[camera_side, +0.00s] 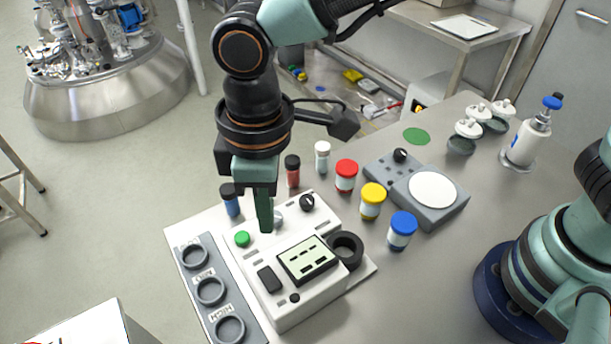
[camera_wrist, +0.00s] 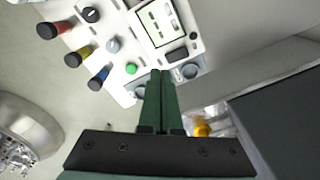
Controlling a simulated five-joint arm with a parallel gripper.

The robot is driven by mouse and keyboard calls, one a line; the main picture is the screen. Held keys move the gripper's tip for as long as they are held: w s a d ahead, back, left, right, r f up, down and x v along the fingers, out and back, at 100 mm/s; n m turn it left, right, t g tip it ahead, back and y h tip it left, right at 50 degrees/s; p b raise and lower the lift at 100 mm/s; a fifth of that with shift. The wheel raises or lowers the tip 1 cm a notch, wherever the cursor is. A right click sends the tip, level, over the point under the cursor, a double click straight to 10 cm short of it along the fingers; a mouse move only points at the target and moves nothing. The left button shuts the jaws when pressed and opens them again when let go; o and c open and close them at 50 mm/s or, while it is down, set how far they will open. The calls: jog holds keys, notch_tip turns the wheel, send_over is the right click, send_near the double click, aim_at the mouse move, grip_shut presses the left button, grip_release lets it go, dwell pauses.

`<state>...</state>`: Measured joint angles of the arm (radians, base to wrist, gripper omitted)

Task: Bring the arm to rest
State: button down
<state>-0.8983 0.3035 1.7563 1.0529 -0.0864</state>
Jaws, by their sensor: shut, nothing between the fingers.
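My gripper (camera_side: 266,222) points down over the white instrument panel (camera_side: 285,308), with its green fingers shut together and nothing between them. In the side view the fingertips are close to the green button (camera_side: 242,239) and a grey knob, partly covering the knob. I cannot tell whether they touch the panel. In the wrist view the shut fingers (camera_wrist: 161,75) reach up from the bottom centre, with the green button (camera_wrist: 131,68) just left of their tips.
A grey rack with ring holders (camera_side: 195,256) lies left. Bare table shows at right.

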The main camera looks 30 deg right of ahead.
jog(key=w+d+r+m+t, duration=0.1)
jog(key=d+r+m, duration=0.3)
jog(key=d, duration=1.2)
jog(key=w+d+r+m+t, duration=0.1)
jog(key=d+r+m+t, duration=0.3)
jog(key=d, duration=1.3)
jog(key=m, duration=0.3)
jog(key=shift+d+r, duration=0.1)
